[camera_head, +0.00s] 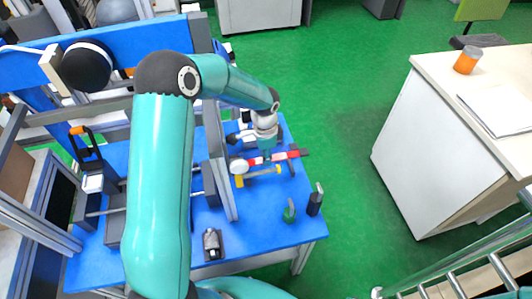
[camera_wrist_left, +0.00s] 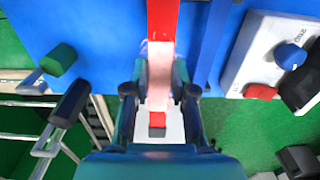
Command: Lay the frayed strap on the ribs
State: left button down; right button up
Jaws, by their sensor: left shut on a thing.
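My left gripper (camera_head: 266,152) is over the right part of the blue table and shut on the frayed strap (camera_head: 292,155). The strap is a narrow red band with a pale middle section and a dark end. In the left wrist view the strap (camera_wrist_left: 164,18) runs straight between the two fingers of the gripper (camera_wrist_left: 160,90), and its pale part lies between them. I cannot tell whether the strap touches anything below it. My right gripper is not in view.
Green-handled (camera_wrist_left: 58,60) and black-handled (camera_wrist_left: 72,102) tools stand near the blue table's (camera_head: 270,222) front right edge. A grey upright frame (camera_head: 222,180) rises left of the gripper. A white box (camera_wrist_left: 262,52) with blue and red buttons is close by. Green floor is open to the right.

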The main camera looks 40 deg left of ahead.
pick_arm(q)
jog(key=f, duration=0.1)
jog(key=f+b, duration=0.1)
jog(key=f, duration=0.1)
jog(key=shift+s+a+f+b, duration=0.15)
jog(key=shift+s+f+b, duration=0.15)
jog(key=shift+b, duration=0.1)
jog(key=shift+a+f+b, duration=0.1)
jog(key=shift+f+b, duration=0.2)
jog(key=shift+f, duration=0.05)
jog(key=shift+w+f+b, duration=0.15)
jog(key=shift+f+b, duration=0.5)
jog(key=shift+f, duration=0.1)
jog(key=c, duration=0.9)
grip_release()
jog(key=shift+r, duration=0.15)
notch_tip(320, 180, up, 7)
jog(key=shift+r, duration=0.2)
jog(key=shift+w+r, duration=0.1)
jog(key=shift+r, duration=0.1)
jog(key=shift+a, duration=0.1)
